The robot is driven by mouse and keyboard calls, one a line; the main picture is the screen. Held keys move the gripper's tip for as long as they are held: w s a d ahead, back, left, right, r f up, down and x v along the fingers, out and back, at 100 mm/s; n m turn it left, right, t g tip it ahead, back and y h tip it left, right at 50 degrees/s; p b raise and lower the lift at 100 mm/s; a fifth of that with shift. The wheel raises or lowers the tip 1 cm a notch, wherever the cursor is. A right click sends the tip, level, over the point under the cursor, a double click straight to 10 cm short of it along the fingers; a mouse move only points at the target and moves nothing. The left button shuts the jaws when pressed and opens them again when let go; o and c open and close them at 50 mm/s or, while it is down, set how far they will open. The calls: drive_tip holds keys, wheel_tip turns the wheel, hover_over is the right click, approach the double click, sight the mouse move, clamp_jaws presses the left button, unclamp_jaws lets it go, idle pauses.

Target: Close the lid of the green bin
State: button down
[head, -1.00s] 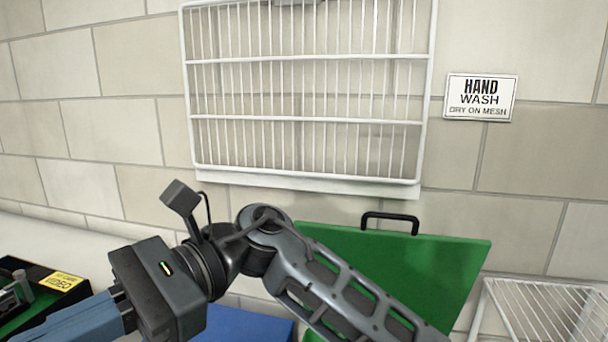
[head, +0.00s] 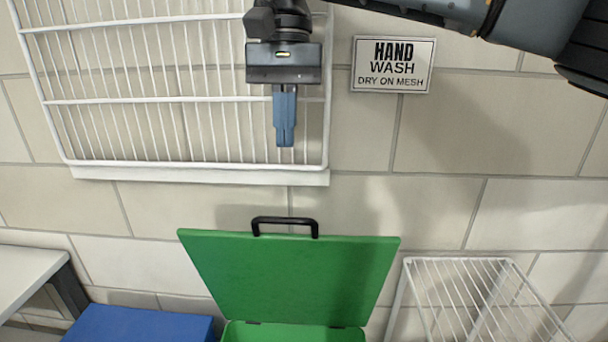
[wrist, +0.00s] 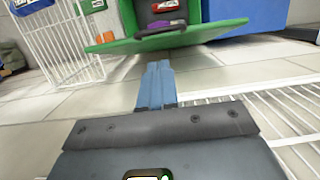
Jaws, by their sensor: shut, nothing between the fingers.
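The green bin (head: 290,334) is at the bottom edge of the head view, mostly cut off. Its green lid (head: 290,275) stands open, raised up in front of the wall, with a black handle (head: 285,222) on its top edge. My gripper (head: 285,143) points down with its blue fingers together and empty. In the head view it appears above the handle, apart from it. In the wrist view the fingers (wrist: 158,66) point toward the green lid (wrist: 170,38), with a gap between. Past the lid, a red and a purple item show in a dark opening.
A white wire mesh (head: 175,80) hangs on the wall behind my gripper, beside a hand wash sign (head: 393,65). A white wire rack (head: 480,290) stands right of the bin. A blue bin (head: 140,325) and a pale table (head: 25,275) are at left.

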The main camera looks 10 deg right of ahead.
hover_over(288, 236)
drive_tip(key=w, duration=0.1)
wheel_tip(288, 236, down, 10)
drive_tip(key=shift+w+r, duration=0.15)
drive_tip(key=shift+r, duration=0.1)
drive_tip(key=shift+f, duration=0.15)
drive_tip(key=shift+f, duration=0.1)
